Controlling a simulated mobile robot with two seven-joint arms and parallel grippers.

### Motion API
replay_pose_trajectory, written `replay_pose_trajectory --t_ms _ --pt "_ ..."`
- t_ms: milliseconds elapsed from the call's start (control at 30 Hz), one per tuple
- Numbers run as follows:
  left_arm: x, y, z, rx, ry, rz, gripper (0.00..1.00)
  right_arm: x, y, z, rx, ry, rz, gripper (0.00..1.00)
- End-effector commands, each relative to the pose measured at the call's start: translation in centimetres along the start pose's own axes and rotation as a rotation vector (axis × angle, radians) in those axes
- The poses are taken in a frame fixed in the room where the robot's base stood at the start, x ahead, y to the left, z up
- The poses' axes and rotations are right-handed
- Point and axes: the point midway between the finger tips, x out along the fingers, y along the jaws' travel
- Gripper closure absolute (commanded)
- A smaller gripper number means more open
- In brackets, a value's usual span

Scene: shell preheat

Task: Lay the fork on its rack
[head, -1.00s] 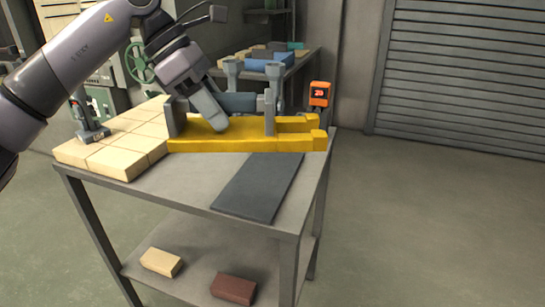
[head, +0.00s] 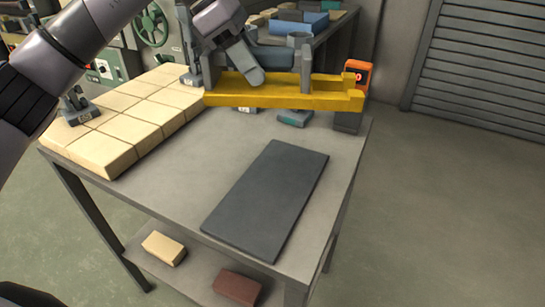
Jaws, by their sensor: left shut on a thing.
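The fork is most likely the long yellow piece (head: 285,98), with prongs at its right end, near the back of the table. A grey body with uprights (head: 303,62) sits on or just behind it. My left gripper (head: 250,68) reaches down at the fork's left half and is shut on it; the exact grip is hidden. Stands with labelled bases (head: 82,113) are on the left of the table, and a tall grey post (head: 188,45) rises left of the fork. I cannot tell which of these is its rack. My right gripper is not in view.
Pale bricks (head: 110,150) cover the table's left side. A dark flat plate (head: 268,195) lies on the front right, clear. A small teal-topped block (head: 295,117) lies below the fork. A shelf with bricks is underneath.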

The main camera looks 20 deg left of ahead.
Motion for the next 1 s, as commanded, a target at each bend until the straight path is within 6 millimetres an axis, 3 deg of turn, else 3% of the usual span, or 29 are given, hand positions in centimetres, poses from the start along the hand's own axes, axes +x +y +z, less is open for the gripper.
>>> replay_pose_trajectory --t_ms 433,1000 --pt "9.9 -0.1 -6.0 -0.002 0.0 -0.004 1.0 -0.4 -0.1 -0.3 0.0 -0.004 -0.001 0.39" --pt "15.5 -0.1 -9.4 0.0 0.0 -0.001 1.0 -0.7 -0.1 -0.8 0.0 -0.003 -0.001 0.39"
